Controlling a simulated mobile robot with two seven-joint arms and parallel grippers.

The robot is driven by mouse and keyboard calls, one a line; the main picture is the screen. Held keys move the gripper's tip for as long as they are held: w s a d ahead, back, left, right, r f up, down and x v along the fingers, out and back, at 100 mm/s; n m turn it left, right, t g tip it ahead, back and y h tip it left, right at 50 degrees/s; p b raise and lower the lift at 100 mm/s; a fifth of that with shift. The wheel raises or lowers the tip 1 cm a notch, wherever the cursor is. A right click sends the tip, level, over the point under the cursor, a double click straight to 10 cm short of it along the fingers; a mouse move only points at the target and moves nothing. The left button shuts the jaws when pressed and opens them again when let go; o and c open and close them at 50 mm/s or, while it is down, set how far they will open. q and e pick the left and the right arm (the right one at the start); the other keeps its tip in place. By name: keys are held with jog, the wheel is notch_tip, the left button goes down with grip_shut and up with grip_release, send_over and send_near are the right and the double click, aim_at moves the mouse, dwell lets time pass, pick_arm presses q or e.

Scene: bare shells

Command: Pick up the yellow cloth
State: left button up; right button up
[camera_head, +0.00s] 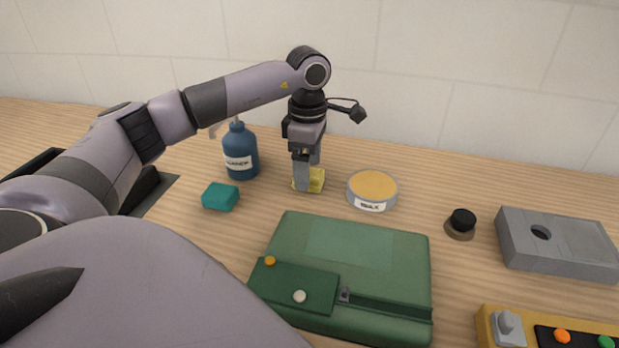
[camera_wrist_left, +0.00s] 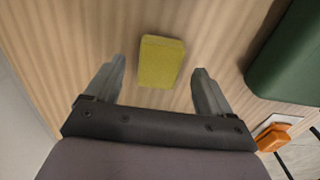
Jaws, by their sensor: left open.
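The yellow cloth (camera_head: 317,181) is a small folded block lying on the wooden table, partly hidden behind a finger of my left gripper (camera_head: 305,174) in the head view. In the left wrist view the yellow cloth (camera_wrist_left: 161,62) shows between the two open fingers of my left gripper (camera_wrist_left: 159,72), with a gap on each side. The fingers point down at the cloth and hold nothing. How far the fingertips are above the table is hard to tell. My right gripper is not in view.
A blue bottle (camera_head: 239,158) and a teal block (camera_head: 220,197) are left of the cloth. A round labelled tin (camera_head: 372,187) is close on its right. A green case (camera_head: 365,250) lies in front. A black knob (camera_head: 462,222) and grey block (camera_head: 570,250) are farther right.

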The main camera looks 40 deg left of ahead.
pick_arm(q)
notch_tip(320, 180, down, 2)
jog(key=shift+c, duration=0.3)
jog(key=c, duration=1)
jog(key=shift+r, duration=0.15)
jog(key=shift+r+p, duration=2.25)
jog(key=shift+r, duration=7.7)
